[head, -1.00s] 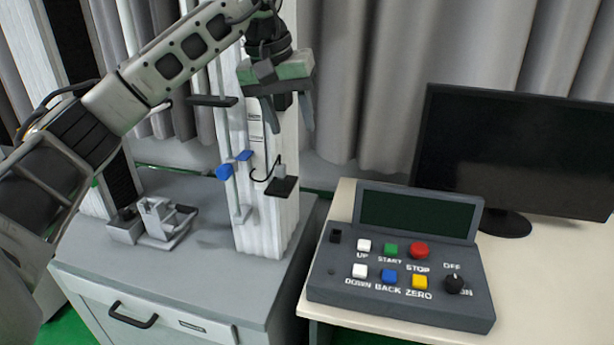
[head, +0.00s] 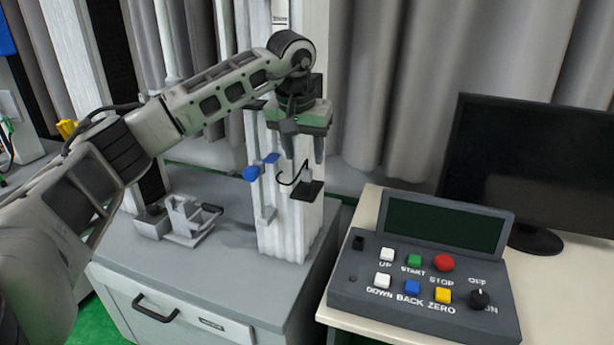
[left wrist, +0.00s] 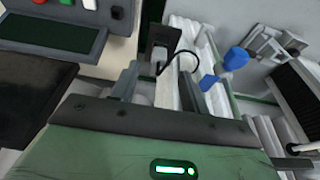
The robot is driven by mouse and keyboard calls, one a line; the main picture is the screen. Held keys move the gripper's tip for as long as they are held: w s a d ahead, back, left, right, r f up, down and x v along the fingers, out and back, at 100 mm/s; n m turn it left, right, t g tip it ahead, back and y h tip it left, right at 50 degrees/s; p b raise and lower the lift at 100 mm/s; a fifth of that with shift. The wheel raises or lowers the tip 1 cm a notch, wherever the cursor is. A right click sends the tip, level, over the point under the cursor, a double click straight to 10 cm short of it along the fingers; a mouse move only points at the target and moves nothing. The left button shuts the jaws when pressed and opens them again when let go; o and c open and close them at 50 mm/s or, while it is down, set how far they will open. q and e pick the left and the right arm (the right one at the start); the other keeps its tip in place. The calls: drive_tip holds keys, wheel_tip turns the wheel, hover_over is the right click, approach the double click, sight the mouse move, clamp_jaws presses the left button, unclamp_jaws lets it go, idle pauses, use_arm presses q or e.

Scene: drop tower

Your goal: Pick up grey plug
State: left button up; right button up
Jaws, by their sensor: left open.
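The grey plug (head: 306,177) is small and sits on a black bracket (head: 307,190) on the front of the white tower column (head: 290,228). A black cable curls from it to the left. My left gripper (head: 304,156) is open and points down just above the plug, with nothing between its fingers. In the left wrist view, the plug (left wrist: 159,56) shows small beyond the fingers of the left gripper (left wrist: 157,80), with the cable arching to the right. My right gripper is not in view.
Blue clamps (head: 262,167) stick out on the column's left side. A grey metal fixture (head: 185,219) stands on the cabinet top to the left. A control box (head: 425,268) with several buttons and a dark monitor (head: 540,165) stand on the table to the right.

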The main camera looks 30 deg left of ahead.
sight(307, 170)
use_arm(q)
drive_tip(key=x, duration=0.3)
drive_tip(key=shift+f+p, duration=0.3)
drive_tip(key=shift+f, duration=0.1)
drive_tip(key=shift+w+f, duration=0.15)
drive_tip(key=shift+f, duration=0.15)
drive_tip(key=c, duration=0.9)
drive_tip(key=shift+r, duration=0.15)
